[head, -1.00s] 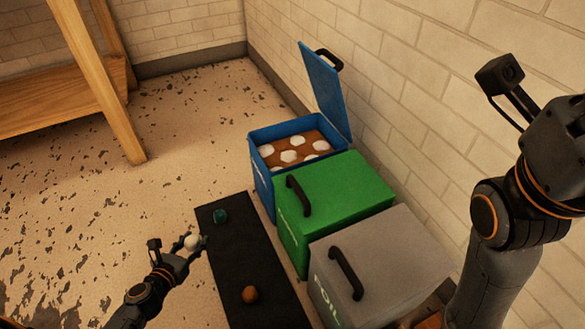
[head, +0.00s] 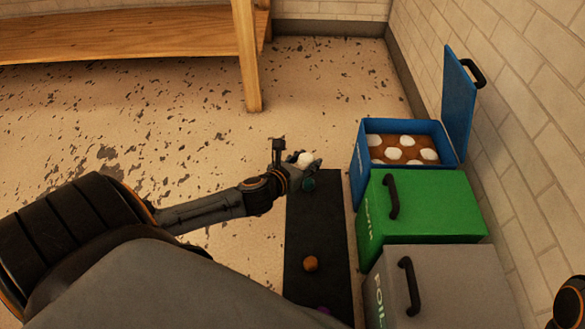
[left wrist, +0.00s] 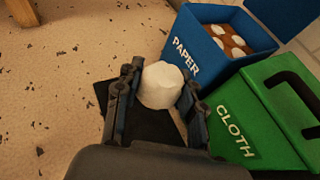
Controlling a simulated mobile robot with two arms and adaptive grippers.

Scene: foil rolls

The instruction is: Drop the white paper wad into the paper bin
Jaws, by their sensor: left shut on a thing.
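The white paper wad (head: 305,159) is between the fingers of my left gripper (head: 301,167), which is shut on it and holds it up above the far end of the black mat. The wad (left wrist: 160,86) fills the gap between the fingers in the left wrist view. The blue paper bin (head: 358,177), labelled PAPER in the left wrist view (left wrist: 187,52), stands to the right of the wad. Its lid (head: 458,105) is up, and white wads lie on a brown filling inside. My right gripper is out of view.
The green CLOTH bin (head: 425,205) and grey FOIL bin (head: 445,285) are closed, in a row nearer me by the brick wall. On the black mat (head: 312,225) lie a teal item (head: 308,184), a brown ball (head: 310,263) and a purple item (head: 323,310). Floor left is open.

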